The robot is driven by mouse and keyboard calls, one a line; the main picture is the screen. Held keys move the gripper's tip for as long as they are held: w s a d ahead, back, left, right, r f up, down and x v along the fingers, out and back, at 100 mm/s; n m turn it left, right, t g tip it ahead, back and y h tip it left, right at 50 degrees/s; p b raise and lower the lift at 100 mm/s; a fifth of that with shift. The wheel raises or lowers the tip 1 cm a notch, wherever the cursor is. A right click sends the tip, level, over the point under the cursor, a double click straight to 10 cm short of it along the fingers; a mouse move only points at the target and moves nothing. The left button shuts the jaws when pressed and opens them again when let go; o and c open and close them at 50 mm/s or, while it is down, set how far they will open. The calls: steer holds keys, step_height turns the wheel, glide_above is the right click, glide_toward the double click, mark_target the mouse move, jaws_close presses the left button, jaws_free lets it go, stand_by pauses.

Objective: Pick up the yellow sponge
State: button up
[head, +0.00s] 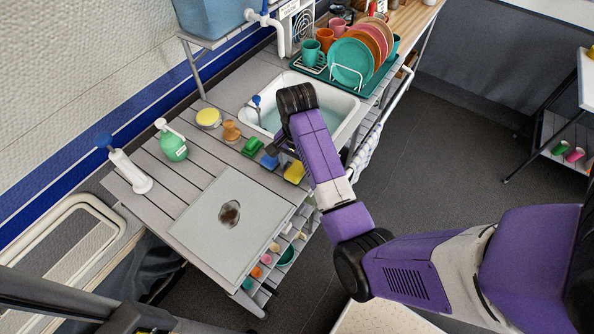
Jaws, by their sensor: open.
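The yellow sponge (295,172) lies on the slatted counter near its front edge, just in front of the sink. It is partly hidden by my purple arm. My gripper (275,151) reaches over the counter at the near edge of the sink, above and slightly left of the sponge. It looks dark and small, and nothing shows in it. Its fingertips are hard to make out against the things behind.
A blue sponge (269,161) and a green brush (252,147) lie left of the yellow sponge. The sink (345,107) is behind. A grey board (222,240) with a dark stain is in front. Bottles (172,143) stand at left.

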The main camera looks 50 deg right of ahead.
steer(key=c, duration=1.4)
steer(key=shift+r, duration=0.15)
